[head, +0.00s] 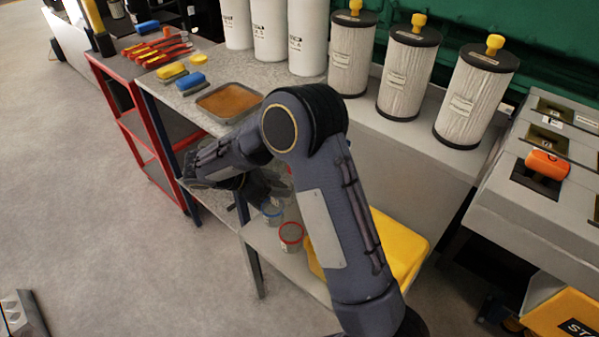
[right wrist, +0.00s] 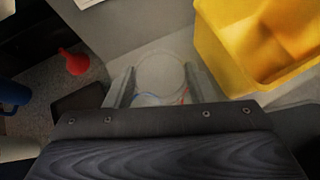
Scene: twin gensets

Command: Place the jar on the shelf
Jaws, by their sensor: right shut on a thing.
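My right gripper (head: 262,190) is low at the front of the steel bench, partly hidden by my own forearm. In the right wrist view its two fingers (right wrist: 160,92) stand on either side of a pale, clear round jar (right wrist: 160,72), shut on it. A blue-rimmed jar (head: 272,214) and a red-rimmed jar (head: 291,238) stand on the lower shelf (head: 262,238), just below the gripper in the head view. The gap between the held jar and the shelf cannot be judged. My left gripper is not in view.
A yellow bin (head: 405,245) stands on the lower shelf right of the jars; it also shows in the right wrist view (right wrist: 245,45). The bench top above holds a tray (head: 228,102) and several filters (head: 408,70). A red cart (head: 135,125) stands left.

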